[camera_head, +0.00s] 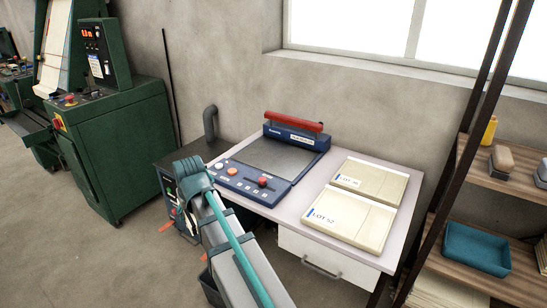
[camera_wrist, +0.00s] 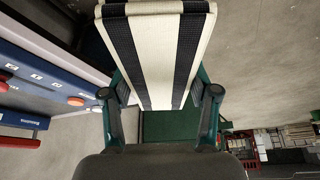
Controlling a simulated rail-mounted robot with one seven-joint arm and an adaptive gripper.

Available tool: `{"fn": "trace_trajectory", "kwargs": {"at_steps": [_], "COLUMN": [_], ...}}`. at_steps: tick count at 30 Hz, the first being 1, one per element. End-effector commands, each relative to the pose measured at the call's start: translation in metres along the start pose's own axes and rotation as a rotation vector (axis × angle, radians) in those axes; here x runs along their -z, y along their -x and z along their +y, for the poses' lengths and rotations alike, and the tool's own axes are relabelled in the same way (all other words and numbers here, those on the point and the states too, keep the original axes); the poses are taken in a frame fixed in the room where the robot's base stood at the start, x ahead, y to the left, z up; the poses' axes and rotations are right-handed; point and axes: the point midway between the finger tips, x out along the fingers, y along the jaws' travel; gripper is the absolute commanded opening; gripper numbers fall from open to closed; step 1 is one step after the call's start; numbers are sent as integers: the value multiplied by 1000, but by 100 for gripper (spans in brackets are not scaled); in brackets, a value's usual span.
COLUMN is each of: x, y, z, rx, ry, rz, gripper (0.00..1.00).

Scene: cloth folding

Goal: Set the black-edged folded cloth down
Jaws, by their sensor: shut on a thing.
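The black-edged folded cloth (camera_wrist: 152,55) shows in the wrist view at the top middle. What lies under the cloth does not show. In the head view my arm reaches up from the bottom middle to the left of the white table (camera_head: 297,214). The cloth and fingertips cannot be made out there.
A blue press (camera_head: 275,160) with a red handle and buttons stands on the table. Its button panel (camera_wrist: 45,75) is close at the left in the wrist view. Two cream trays, LOT 36 (camera_head: 370,180) and LOT 52 (camera_head: 350,216), lie at right. A shelf rack (camera_head: 500,182) stands beyond.

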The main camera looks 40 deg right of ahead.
Motion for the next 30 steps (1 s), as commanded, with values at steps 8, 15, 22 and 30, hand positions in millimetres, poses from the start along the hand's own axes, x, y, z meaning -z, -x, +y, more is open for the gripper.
{"fn": "trace_trajectory", "kwargs": {"at_steps": [8,15,22,30], "x": [37,69,91,112], "y": [5,13,24,36], "z": [95,206,311,398], "rx": [-54,-72,-51,20], "ry": [-128,-174,-123,47], "rz": [0,0,1,1], "gripper": [17,17,17,17]}}
